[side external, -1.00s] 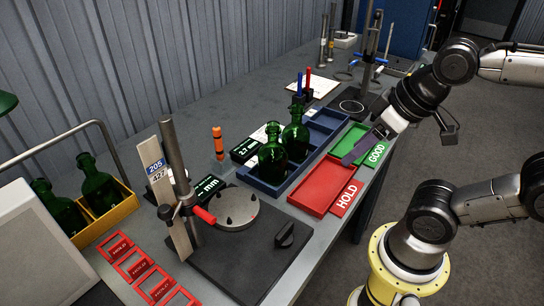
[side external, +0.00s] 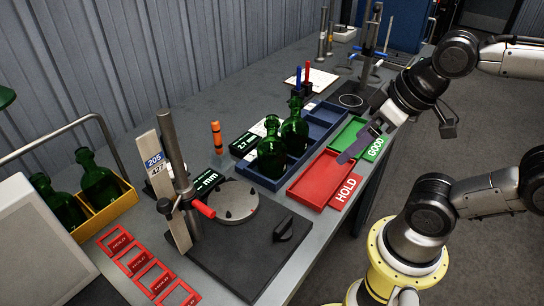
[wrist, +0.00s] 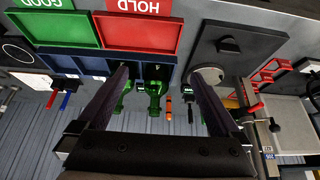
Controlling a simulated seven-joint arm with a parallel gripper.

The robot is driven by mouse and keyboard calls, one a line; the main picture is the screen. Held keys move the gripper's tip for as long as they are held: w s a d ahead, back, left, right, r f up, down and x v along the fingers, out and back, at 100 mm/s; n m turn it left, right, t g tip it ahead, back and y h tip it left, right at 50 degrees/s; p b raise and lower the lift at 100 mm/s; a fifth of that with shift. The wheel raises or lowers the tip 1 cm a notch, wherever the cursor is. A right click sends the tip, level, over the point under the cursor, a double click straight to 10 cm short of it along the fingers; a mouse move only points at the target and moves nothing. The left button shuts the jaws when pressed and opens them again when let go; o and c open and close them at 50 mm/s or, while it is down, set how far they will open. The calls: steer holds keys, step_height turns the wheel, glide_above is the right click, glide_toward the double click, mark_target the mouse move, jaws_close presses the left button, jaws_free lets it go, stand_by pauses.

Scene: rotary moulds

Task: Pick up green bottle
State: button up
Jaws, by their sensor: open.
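Two green bottles stand upright in the blue compartment tray (side external: 318,137): a nearer bottle (side external: 271,155) and a farther bottle (side external: 294,128). Both show between my fingers in the wrist view, one large (wrist: 155,92) and one partly hidden by the left finger (wrist: 124,92). Two more green bottles, one of them here (side external: 98,182), stand in a yellow crate (side external: 108,213) at the left. My gripper (side external: 350,154) is open and empty, above the red and green trays, to the right of the blue tray and apart from the bottles.
A red HOLD tray (side external: 313,185) and green GOOD tray (side external: 350,132) lie at the bench's front edge. A gauge stand with a steel post (side external: 172,140) and round plate (side external: 230,200) stands nearer. An orange marker (side external: 216,135) stands behind the blue tray.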

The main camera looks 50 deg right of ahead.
steer(key=n, duration=0.1)
step_height(320, 180, up, 5)
steer(key=n+g, duration=0.5)
steer(key=n, duration=0.9)
glide_above(272, 140)
steer(key=shift+w+d+r, duration=0.2)
steer(key=shift+w+d, duration=0.15)
steer(key=shift+d, duration=0.05)
steer(key=shift+g, duration=0.3)
step_height(272, 140, down, 14)
steer(key=shift+d+f, duration=0.1)
steer(key=shift+f, duration=0.1)
steer(key=shift+c, duration=0.2)
steer(key=shift+r, duration=0.1)
jaws_close()
